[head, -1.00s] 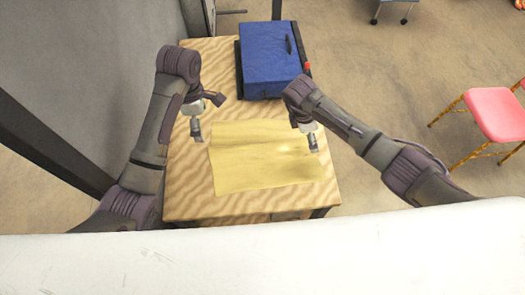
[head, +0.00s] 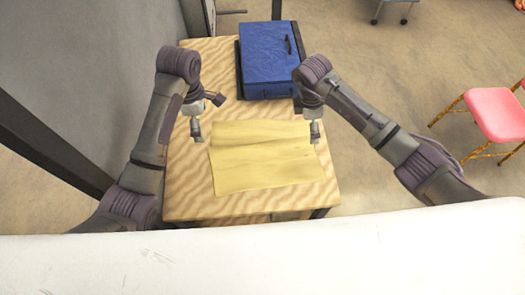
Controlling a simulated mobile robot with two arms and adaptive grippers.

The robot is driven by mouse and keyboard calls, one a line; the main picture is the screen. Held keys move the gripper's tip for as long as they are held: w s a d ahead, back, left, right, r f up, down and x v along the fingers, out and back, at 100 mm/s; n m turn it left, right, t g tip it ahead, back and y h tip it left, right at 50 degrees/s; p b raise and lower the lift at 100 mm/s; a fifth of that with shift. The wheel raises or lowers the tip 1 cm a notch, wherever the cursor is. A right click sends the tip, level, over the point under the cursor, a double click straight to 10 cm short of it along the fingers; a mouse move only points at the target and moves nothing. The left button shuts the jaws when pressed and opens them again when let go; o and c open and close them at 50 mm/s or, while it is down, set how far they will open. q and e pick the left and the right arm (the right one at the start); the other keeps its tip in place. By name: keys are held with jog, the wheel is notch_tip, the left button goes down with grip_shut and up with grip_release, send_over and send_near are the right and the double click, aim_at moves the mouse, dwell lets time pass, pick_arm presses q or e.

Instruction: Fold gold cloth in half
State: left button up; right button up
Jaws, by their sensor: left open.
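The gold cloth (head: 265,165) lies flat on the wooden table in the head view, spread as a near rectangle with a faint crease across its upper part. My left gripper (head: 197,138) is open and empty, just off the cloth's upper left edge. My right gripper (head: 314,138) hangs at the cloth's upper right edge. Its fingers are small and seen edge-on, so I cannot tell whether it is open or touches the cloth.
The wooden table (head: 190,200) has bare strips left of and below the cloth. A blue case (head: 265,62) stands at its back right. A pink chair (head: 497,112) is on the floor at right. A white surface (head: 260,260) fills the bottom.

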notch_tip(320, 180, up, 12)
jog(key=a, duration=0.1)
jog(key=shift+a, duration=0.4)
jog(key=shift+f, duration=0.15)
